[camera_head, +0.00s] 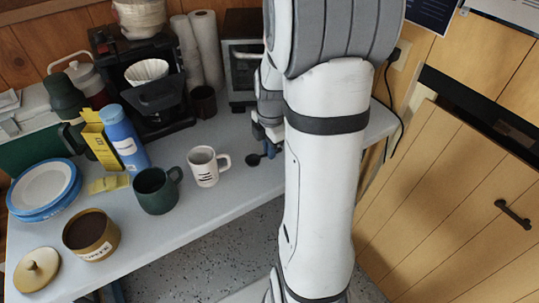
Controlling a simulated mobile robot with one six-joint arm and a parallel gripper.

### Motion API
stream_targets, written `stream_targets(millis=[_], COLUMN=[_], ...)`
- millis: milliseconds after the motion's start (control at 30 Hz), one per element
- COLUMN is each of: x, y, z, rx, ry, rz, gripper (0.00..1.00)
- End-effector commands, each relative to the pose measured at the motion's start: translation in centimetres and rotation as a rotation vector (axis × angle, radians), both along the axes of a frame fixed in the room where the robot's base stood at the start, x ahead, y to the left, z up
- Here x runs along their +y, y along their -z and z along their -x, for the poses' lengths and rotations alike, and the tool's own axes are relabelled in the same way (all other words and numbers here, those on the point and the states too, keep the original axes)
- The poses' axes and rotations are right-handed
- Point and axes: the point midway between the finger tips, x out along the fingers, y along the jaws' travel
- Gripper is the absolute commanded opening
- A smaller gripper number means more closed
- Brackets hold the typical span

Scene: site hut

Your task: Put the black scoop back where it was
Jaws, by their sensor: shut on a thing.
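The black scoop (254,160) shows just left of my arm, above or at the right part of the table; I cannot tell whether it touches the tabletop. My gripper (268,140) is shut on the scoop, with its fingertips partly hidden behind my own arm. An open tan canister (107,250) with a white label and dark contents stands at the table's front left. Its round wooden-looking lid (37,270) with a knob lies beside it.
A white mug (206,168) and a dark green mug (155,191) stand mid-table. A blue bottle (124,140), yellow box (100,145), stacked plates (43,187) and black coffee maker (150,90) are behind. The tabletop (215,205) is clear in front of the white mug.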

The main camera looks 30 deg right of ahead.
Motion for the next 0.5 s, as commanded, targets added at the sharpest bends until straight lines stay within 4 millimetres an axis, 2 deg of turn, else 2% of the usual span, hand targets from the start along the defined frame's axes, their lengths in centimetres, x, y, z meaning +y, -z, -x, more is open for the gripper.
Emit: stream_targets(millis=[33, 133, 500], x=[0.0, 0.0, -0.1], y=[1.1, 2.3, 2.8], z=[0.1, 0.1, 0.1], rx=[0.006, 0.004, 0.002], ry=[0.001, 0.001, 0.003], rz=[-0.003, -0.002, -0.001], gripper=[0.00, 0.00, 0.00])
